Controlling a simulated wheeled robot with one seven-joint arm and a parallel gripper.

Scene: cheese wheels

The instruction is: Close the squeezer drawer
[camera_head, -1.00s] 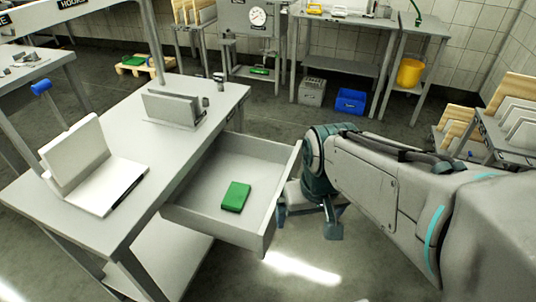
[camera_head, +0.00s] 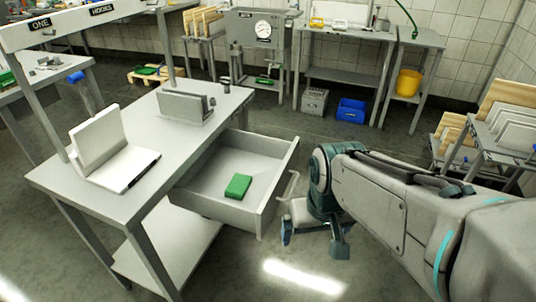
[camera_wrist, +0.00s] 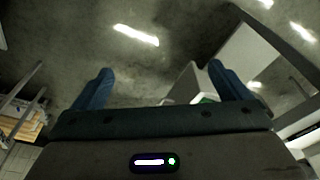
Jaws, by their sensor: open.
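The drawer (camera_head: 214,208) is pulled out from the right side of the grey table and stands open. A green block (camera_head: 238,186) lies inside it. A bar handle (camera_head: 289,186) shows on the drawer's front panel, facing my arm. My gripper (camera_head: 313,238) is low beside the drawer front, to its right and apart from it in the picture. In the wrist view my gripper (camera_wrist: 158,82) has its two fingers wide apart with nothing between them. A pale box-like part, likely the drawer, shows behind the right finger.
The grey table (camera_head: 150,110) carries a white open binder-like stand (camera_head: 113,152) and a grey holder (camera_head: 186,107). A yellow bucket (camera_head: 408,82) and a blue crate (camera_head: 351,109) stand at the back. Racks of boards stand at the right. The floor around the drawer is clear.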

